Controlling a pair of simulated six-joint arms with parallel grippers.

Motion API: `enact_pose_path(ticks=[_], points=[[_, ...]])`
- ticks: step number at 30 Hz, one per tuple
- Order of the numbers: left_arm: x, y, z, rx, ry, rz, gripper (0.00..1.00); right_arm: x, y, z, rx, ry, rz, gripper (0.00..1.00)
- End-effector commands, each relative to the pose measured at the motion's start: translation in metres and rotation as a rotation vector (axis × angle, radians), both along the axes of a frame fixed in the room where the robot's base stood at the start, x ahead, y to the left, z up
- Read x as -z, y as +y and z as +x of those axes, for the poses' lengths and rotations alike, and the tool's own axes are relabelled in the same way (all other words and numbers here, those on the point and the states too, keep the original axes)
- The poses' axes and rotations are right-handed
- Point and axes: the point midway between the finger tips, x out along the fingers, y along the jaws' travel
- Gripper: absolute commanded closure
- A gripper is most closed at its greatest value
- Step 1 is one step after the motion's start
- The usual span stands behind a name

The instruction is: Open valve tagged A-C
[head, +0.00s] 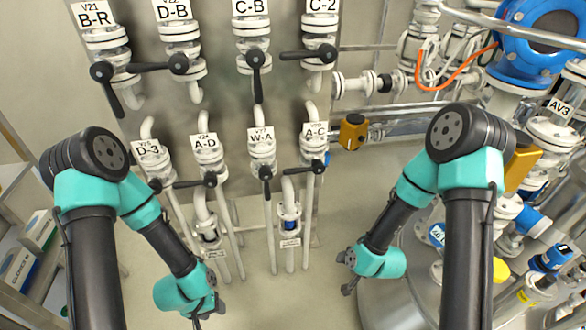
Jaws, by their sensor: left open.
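The valve tagged A-C (315,131) is at the right end of the lower valve row on the wall panel. Its black lever (300,169) points left, roughly crosswise to its white upright pipe. My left gripper (206,309) is low in the head view, below and left of that valve; it is open, with nothing seen between its fingers. My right gripper (349,272) is below and right of the valve, apart from it. Its dark fingers are small and partly hidden by the teal wrist, so its opening is unclear.
Valve W-A (261,137) is just left of A-C, with its lever down. A-D (206,142) and D-3 stand further left. An upper valve row includes C-2 (322,6). Pipes, an orange hose (451,79) and blue equipment crowd the right. Shelves stand at far left.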

Motion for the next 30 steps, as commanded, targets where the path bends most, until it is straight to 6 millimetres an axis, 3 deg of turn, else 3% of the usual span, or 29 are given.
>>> enact_pose_path(ticks=[1,6,12,15,19,30], points=[[0.0,0.0,0.0,0.0,0.0,0.0,0.51,-0.016,0.007,0.019,0.052,-0.058,0.047,0.51],[0.0,0.0,0.0,0.0,0.0,0.0,0.51,-0.073,0.032,0.073,0.22,-0.221,0.274,0.51],[0.0,0.0,0.0,0.0,0.0,0.0,0.51,-0.147,0.061,0.115,0.338,-0.351,0.595,0.51],[0.0,0.0,0.0,0.0,0.0,0.0,0.51,-0.171,0.07,0.124,0.361,-0.377,0.712,0.51],[0.0,0.0,0.0,0.0,0.0,0.0,0.51,-0.185,0.076,0.128,0.371,-0.386,0.779,0.51],[0.0,0.0,0.0,0.0,0.0,0.0,0.51,-0.184,0.076,0.129,0.373,-0.384,0.782,0.51]])
